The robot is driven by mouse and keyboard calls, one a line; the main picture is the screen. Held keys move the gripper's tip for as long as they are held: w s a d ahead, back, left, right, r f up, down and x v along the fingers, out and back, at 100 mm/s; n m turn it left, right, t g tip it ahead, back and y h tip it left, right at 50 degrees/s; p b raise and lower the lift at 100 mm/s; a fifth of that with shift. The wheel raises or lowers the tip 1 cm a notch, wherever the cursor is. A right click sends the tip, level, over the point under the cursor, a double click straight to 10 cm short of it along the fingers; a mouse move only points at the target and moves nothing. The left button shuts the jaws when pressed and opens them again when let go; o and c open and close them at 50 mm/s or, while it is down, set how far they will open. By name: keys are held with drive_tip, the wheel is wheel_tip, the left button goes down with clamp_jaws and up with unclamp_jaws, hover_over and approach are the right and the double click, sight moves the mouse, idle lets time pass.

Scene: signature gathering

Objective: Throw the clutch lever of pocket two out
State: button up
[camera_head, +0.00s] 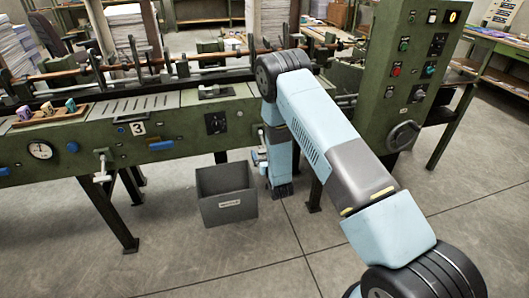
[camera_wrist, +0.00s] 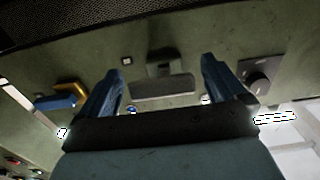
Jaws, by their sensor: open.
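My gripper (camera_wrist: 162,66) is open, with its two blue fingers spread toward the green machine front. In the wrist view, a grey bar-like part (camera_wrist: 163,87) on the panel lies between the fingers, with a gap on both sides. I cannot tell whether it is the clutch lever of pocket two, and no pocket two plate is readable. A pale-handled lever (camera_head: 101,166) hangs below the panel left of the number 3 plate (camera_head: 138,128).
A grey bin (camera_head: 226,193) stands on the floor just left of my gripper. A black knob (camera_head: 215,123) sits on the panel, and a black knob shows in the wrist view (camera_wrist: 262,76). A control cabinet (camera_head: 405,75) stands right. Open floor lies in front.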

drive_tip(key=shift+x, duration=0.9)
